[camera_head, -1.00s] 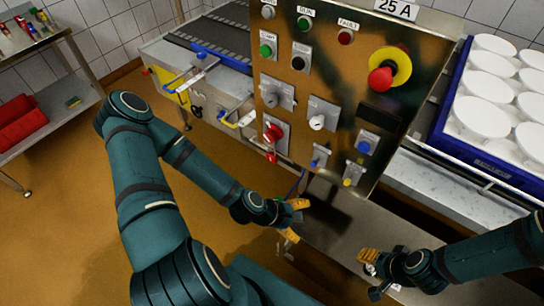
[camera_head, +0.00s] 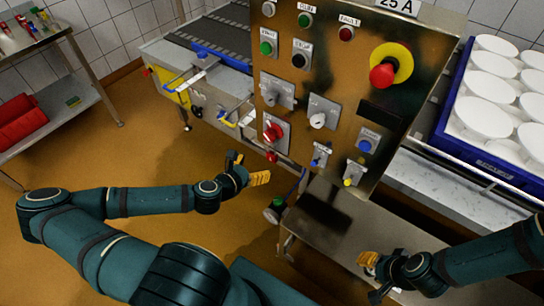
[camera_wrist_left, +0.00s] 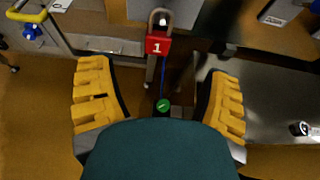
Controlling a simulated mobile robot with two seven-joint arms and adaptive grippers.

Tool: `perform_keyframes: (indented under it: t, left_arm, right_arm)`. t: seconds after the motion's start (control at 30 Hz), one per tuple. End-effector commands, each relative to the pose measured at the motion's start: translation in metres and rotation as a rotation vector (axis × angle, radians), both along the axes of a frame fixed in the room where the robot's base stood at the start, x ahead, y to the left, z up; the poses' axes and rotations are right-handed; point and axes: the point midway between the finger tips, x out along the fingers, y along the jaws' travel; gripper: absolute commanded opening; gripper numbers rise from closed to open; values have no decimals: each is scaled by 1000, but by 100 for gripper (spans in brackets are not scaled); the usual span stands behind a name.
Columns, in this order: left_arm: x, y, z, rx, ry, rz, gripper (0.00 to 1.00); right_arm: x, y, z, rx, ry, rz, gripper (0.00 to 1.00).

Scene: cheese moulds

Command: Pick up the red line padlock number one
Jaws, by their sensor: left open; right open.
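The red padlock with a white "1" (camera_wrist_left: 157,46) hangs by its shackle, upright, in the left wrist view, ahead of and between my finger tips. In the head view the padlock (camera_head: 271,157) shows small, below the red rotary switch (camera_head: 273,131) at the panel's lower left. My left gripper (camera_head: 249,168) is open and empty, just left of the padlock and apart from it. Its two yellow fingers (camera_wrist_left: 158,72) are spread wide in the wrist view. My right gripper (camera_head: 371,277) is open and empty over the steel table at the lower right.
The control panel (camera_head: 340,65) stands above the steel table (camera_head: 335,228). A blue crate of white moulds (camera_head: 441,127) is at the right. A conveyor (camera_head: 215,40) is behind at the left. A shelf (camera_head: 55,112) stands far left. Floor left of the panel is free.

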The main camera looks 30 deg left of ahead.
Motion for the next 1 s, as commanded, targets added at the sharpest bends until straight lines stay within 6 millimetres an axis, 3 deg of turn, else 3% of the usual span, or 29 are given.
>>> perform_keyframes:
  t: [0.23,0.47,0.8,1.0]
  left_arm:
    - [39,-3,-18,1,1,-1,78]
    - [52,-4,-23,1,2,-1,78]
    - [90,-6,-44,1,2,-3,78]
    - [95,-6,-46,1,3,-1,78]
  right_arm:
    - [-2,0,-6,0,4,4,47]
    - [-2,0,-8,2,6,4,47]
    - [-5,1,-16,2,11,9,47]
    - [-5,1,-16,3,12,9,47]
